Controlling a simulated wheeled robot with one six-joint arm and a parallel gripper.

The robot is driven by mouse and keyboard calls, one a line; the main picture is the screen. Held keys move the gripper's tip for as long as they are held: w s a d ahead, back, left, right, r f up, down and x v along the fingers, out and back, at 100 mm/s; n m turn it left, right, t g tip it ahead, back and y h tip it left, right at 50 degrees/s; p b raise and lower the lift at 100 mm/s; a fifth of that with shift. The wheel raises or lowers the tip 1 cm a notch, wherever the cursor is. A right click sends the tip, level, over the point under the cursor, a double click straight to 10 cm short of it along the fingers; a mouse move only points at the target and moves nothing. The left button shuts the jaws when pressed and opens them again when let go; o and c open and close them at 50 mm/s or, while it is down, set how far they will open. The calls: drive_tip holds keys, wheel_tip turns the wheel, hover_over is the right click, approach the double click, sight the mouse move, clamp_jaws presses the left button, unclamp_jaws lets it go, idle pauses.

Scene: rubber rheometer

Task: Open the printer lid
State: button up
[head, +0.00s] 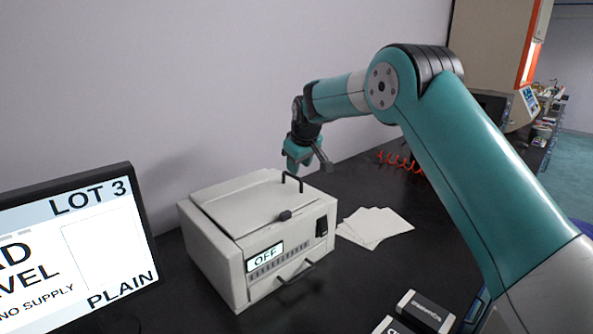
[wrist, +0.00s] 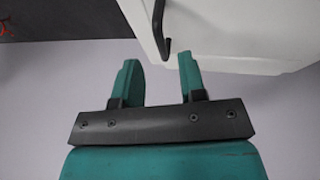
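The printer (head: 262,241) is a light grey box on the black table in the head view, with a small display reading "OFF". Its lid (head: 238,203) lies closed on top, with a black handle (head: 291,182) standing up near the right side. The handle also shows in the wrist view (wrist: 161,36), at the top, beyond the fingertips. My gripper (head: 301,160) hangs above the far right part of the printer, near the handle. In the wrist view my gripper (wrist: 159,70) has its two teal fingers apart with nothing between them. It appears not to touch the handle.
A monitor (head: 80,250) reading "LOT 3" and "PLAIN" stands left of the printer. White sheets (head: 374,226) lie on the table to its right. Dark boxes (head: 425,312) sit at the front right. A wall rises behind the printer. A red coiled cable (head: 398,161) lies farther back.

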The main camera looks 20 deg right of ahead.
sight(297, 178)
drive_tip(key=shift+p+x, duration=0.35)
drive_tip(key=shift+x, duration=1.8)
drive_tip(key=shift+c, duration=0.5)
clamp_jaws()
